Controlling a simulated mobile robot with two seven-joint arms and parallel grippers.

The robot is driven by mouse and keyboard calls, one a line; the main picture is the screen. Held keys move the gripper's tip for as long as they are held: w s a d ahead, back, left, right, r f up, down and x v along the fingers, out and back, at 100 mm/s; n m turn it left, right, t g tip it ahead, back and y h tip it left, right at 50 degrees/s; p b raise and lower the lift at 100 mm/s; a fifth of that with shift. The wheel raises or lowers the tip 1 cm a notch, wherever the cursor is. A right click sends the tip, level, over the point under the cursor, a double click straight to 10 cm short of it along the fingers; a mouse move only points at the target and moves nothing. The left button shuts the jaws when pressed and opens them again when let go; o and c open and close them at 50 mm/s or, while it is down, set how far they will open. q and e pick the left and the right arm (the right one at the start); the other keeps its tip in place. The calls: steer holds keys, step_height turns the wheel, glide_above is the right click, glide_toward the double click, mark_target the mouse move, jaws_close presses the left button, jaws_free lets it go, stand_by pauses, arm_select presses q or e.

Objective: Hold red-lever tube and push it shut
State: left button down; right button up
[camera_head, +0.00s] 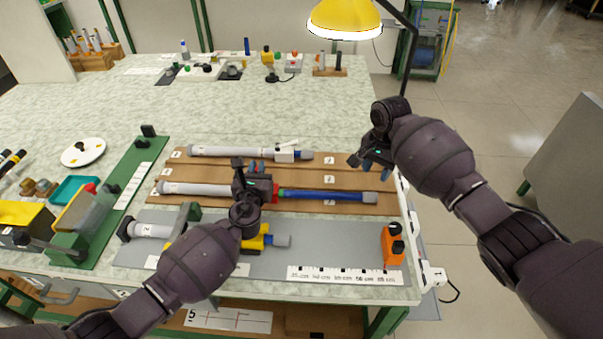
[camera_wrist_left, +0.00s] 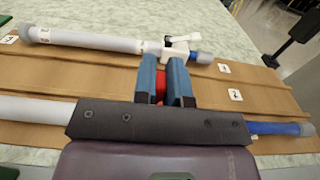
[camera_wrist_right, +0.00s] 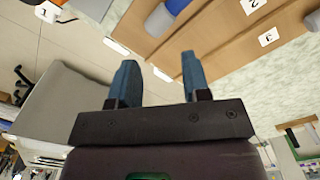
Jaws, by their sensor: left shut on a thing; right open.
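The lever's position cannot be told. My right gripper (camera_head: 368,158) is open and empty beyond the right end of the board, apart from the tube; its spread fingers show in the right wrist view (camera_wrist_right: 158,80).
A white-lever tube (camera_head: 232,152) lies in the back row. In front, a grey mat (camera_head: 265,284) holds a yellow-clamp tube (camera_head: 275,240), partly behind my left arm, and an orange block (camera_head: 391,245). A green plate (camera_head: 130,205) stands left.

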mark_target(372, 194)
steer(key=shift+s+f, duration=0.25)
steer(key=shift+f, duration=0.1)
steer(key=shift+d+m+y, duration=0.2)
steer(key=shift+m+y, duration=0.2)
steer(key=shift+y, duration=0.2)
steer(key=shift+d+m+y, duration=0.3)
steer(key=shift+m, duration=0.1)
steer(key=d+r+m+y, duration=0.2)
steer(key=d+m+y, duration=0.15)
steer(key=m, duration=0.55)
steer(key=shift+h, duration=0.45)
steer(key=x, duration=1.1)
steer(key=shift+w+f, duration=0.25)
steer(key=shift+f, duration=0.15)
jaws_close()
